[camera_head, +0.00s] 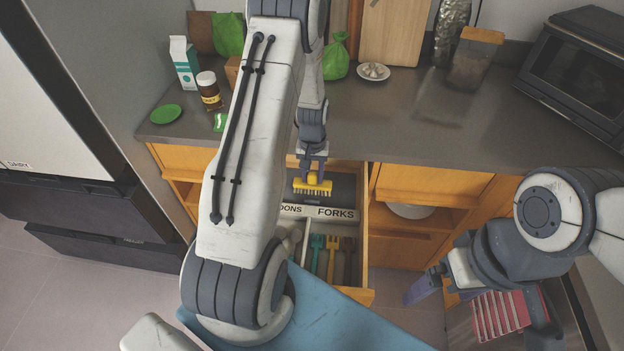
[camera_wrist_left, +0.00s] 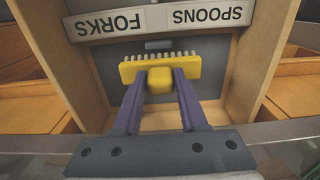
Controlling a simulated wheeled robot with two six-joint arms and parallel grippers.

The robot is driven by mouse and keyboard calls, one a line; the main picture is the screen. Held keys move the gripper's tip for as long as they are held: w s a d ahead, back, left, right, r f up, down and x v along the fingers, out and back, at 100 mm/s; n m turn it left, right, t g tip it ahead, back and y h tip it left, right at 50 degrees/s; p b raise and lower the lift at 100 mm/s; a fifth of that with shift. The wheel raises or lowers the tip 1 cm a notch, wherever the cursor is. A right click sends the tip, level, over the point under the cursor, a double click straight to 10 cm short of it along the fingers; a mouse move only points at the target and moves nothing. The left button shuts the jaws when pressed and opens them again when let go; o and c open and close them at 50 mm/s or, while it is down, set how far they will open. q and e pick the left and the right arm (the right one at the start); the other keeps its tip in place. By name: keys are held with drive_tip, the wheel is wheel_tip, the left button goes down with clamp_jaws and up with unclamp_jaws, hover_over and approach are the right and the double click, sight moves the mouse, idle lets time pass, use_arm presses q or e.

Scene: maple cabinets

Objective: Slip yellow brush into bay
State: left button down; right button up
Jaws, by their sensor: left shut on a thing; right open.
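The yellow brush (camera_head: 313,188) has a wide head with a row of pale bristles. My left gripper (camera_head: 312,168) is shut on it, over the back bay of the open drawer. In the left wrist view the brush (camera_wrist_left: 130,72) is between the purple fingertips of my left gripper (camera_wrist_left: 160,80). The bay (camera_wrist_left: 112,58) has a dark floor and wooden walls, behind the label strip reading SPOONS and FORKS (camera_head: 318,212). Whether the brush touches the floor cannot be told. My right gripper (camera_head: 440,284) is open and empty at the lower right.
The drawer's front compartments hold green, yellow and dark forks (camera_head: 333,258). The grey counter (camera_head: 420,115) above the drawer carries a carton, a jar, a green bag and a toaster oven (camera_head: 580,68). A red-pink rack (camera_head: 505,315) stands near my right arm.

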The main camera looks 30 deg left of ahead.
use_arm(q)
drive_tip(key=shift+w+a+f+b, duration=0.1)
drive_tip(key=shift+w+f+b, duration=0.1)
drive_tip(key=shift+f+b, duration=1.2)
drive_tip(key=shift+f+p, duration=0.25)
drive_tip(key=shift+p, duration=0.05)
drive_tip(key=shift+c, duration=1.8)
unclamp_jaws()
wheel_tip(320, 180, up, 10)
drive_tip(key=shift+f+b, duration=0.1)
drive_tip(key=shift+b, duration=0.45)
drive_tip(key=shift+r, duration=0.35)
